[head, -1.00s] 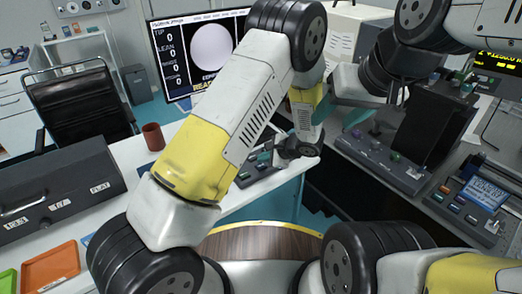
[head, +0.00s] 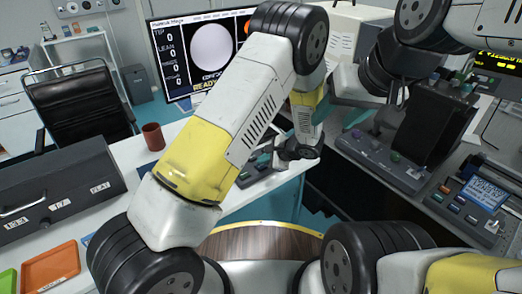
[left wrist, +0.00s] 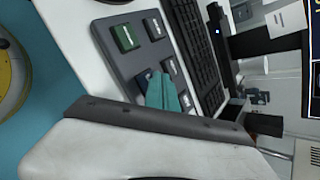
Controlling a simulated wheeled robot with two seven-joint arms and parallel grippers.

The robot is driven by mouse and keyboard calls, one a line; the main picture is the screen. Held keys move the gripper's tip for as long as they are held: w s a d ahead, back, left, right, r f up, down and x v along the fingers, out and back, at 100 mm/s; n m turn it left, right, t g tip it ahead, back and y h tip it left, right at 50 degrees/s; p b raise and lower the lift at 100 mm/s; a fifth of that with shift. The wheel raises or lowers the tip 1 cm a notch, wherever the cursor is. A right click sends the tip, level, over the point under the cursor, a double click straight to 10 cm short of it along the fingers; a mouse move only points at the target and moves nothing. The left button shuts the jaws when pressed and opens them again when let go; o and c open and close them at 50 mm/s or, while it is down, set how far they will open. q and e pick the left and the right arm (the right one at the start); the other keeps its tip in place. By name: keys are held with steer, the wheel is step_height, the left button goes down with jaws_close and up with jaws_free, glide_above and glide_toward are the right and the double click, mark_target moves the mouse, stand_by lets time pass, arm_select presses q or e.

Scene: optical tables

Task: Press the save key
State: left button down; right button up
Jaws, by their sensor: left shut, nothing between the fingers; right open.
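A dark grey key panel (left wrist: 120,65) lies on the white table and holds one green key (left wrist: 125,37) and several grey keys, such as one grey key (left wrist: 153,28). The key labels are too small to read, so I cannot tell which is the save key. My left gripper (left wrist: 166,92) is shut and empty, its teal fingertips over the panel's lower keys in the left wrist view. I cannot tell if they touch. In the head view the panel (head: 252,177) shows beside the left gripper, partly hidden by my left arm.
A brown cup (head: 153,136), a dark grey case (head: 55,195) and an orange tray (head: 52,267) are on the left. A black keyboard (left wrist: 195,50) lies beside the panel. Another control box (head: 378,158) stands on the right table.

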mark_target(263, 166)
arm_select(q)
steer(key=shift+f, duration=0.4)
stand_by(0.5)
steer(key=shift+r, duration=0.8)
steer(key=shift+r, duration=2.55)
